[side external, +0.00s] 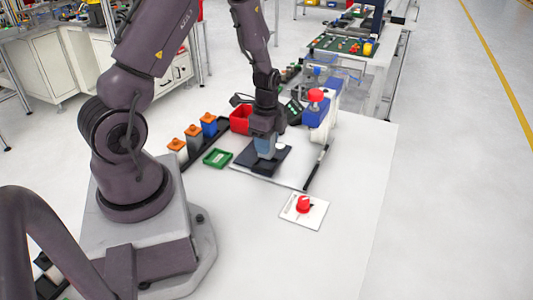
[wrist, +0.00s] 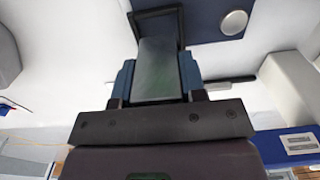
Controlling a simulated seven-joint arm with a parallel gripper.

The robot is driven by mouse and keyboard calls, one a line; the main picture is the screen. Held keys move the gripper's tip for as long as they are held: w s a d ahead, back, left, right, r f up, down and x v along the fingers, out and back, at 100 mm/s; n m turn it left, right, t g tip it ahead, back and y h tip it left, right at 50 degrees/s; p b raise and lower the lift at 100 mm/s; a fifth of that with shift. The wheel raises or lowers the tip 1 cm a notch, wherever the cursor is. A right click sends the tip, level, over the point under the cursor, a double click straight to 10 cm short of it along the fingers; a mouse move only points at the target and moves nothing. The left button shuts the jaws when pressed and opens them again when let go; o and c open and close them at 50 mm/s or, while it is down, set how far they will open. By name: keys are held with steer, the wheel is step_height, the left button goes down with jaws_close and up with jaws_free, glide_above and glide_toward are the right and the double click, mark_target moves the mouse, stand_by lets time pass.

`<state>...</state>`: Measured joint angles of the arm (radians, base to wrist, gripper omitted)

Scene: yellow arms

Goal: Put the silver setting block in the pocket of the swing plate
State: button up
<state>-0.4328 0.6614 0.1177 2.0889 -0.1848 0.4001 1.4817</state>
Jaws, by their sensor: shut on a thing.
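My gripper (side external: 265,148) points down over the dark swing plate (side external: 272,168) on the white table. In the wrist view, its two blue fingers (wrist: 157,82) are shut on the sides of the grey silver setting block (wrist: 160,65). The far end of the block lies at the black-rimmed pocket (wrist: 183,24), beside the dark blue part of the swing plate (wrist: 206,12). I cannot tell whether the block is inside the pocket or just above it. In the side view the fingers hide most of the block.
A white round disc (wrist: 234,22) sits on the plate, right of the block. A red bin (side external: 241,119), a green tray (side external: 217,158) and several orange-topped blocks stand to the left.

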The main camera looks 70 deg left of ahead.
steer(key=shift+f, duration=1.7)
steer(key=o, duration=1.1)
steer(key=shift+f, duration=0.1)
